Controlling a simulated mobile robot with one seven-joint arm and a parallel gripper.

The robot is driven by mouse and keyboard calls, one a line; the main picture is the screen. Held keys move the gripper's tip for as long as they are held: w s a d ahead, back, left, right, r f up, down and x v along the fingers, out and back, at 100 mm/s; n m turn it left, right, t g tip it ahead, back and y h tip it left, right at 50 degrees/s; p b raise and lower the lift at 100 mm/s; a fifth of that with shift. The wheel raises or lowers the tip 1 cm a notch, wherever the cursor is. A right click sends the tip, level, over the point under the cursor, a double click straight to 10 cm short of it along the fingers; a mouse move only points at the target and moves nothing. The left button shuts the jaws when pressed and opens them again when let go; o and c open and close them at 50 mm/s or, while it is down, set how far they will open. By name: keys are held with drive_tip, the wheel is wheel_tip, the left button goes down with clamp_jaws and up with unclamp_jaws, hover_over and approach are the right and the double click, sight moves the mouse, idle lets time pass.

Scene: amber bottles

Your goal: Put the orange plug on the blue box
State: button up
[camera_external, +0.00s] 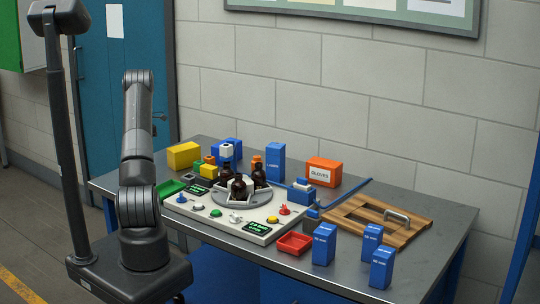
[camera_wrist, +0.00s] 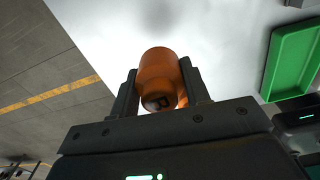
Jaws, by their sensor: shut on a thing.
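My gripper (camera_wrist: 160,76) is shut on the orange plug (camera_wrist: 158,66), a rounded orange piece with a dark mark, in the wrist view. It is over the grey table near the table's edge, with floor to the left. In the external view my gripper and the held plug are hidden behind my arm. Several blue boxes show there: a tall one (camera_external: 275,163) at the back, smaller upright ones (camera_external: 323,244) (camera_external: 372,241) (camera_external: 382,268) at the front right, and one (camera_external: 237,143) at the back left. I cannot tell which one the task means.
A green tray (camera_wrist: 292,62) lies right of my gripper. The table (camera_external: 345,280) holds a white panel (camera_external: 215,217) with dark bottles (camera_external: 238,186), a red tray (camera_external: 294,243), an orange carton (camera_external: 324,171), a yellow box (camera_external: 183,155) and a wooden board (camera_external: 410,236).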

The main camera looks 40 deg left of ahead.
wheel_tip(320, 180, up, 2)
drive_tip(key=shift+r, duration=0.25)
drive_tip(key=shift+w+d+r, duration=0.1)
drive_tip(key=w+d+r+m, duration=0.35)
drive_tip(key=w+d, duration=0.45)
drive_tip(key=d, duration=0.6)
drive_tip(key=w+d+r+m, duration=0.2)
drive_tip(key=w+d+r, duration=0.3)
drive_tip(key=w+d, duration=0.65)
drive_tip(key=s+d+r+m, duration=0.15)
drive_tip(key=d+r, duration=0.25)
drive_tip(key=d, duration=1.2)
drive_tip(key=d+r+m, duration=0.3)
drive_tip(key=d, duration=1.3)
hover_over(275, 145)
wheel_tip(275, 145, down, 6)
drive_tip(key=shift+d+f, duration=0.1)
drive_tip(key=shift+f, duration=0.1)
drive_tip(key=shift+w+f, duration=0.1)
drive_tip(key=shift+f, duration=1.9)
drive_tip(key=shift+f, duration=0.1)
